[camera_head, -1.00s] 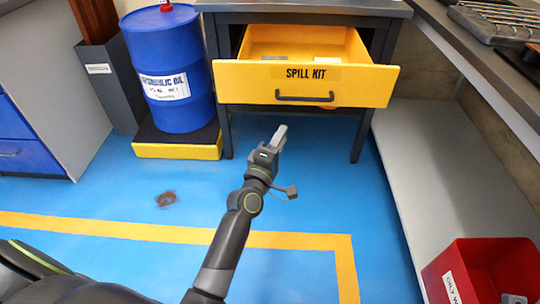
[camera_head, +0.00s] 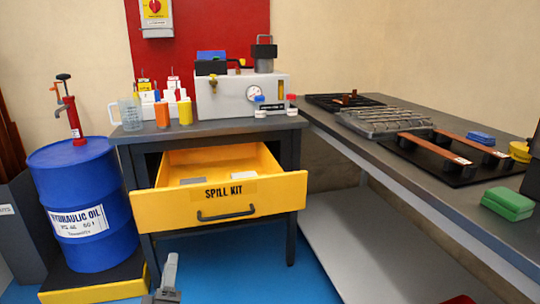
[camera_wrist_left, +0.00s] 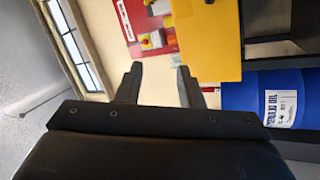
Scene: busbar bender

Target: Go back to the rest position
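My left gripper (camera_head: 168,272) shows at the bottom edge of the head view, pointing up, below and in front of the yellow SPILL KIT drawer (camera_head: 270,201). In the left wrist view the two dark fingers of this gripper (camera_wrist_left: 158,80) stand apart with nothing between them. The drawer is pulled open under the workbench, with a grey item and a white item inside. My right gripper is in neither view.
A blue hydraulic oil drum (camera_head: 84,215) stands left of the dark workbench (camera_head: 215,128). A long counter (camera_head: 400,165) with racks and green blocks (camera_head: 508,204) runs along the right. Blue floor (camera_head: 235,270) is clear below the drawer.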

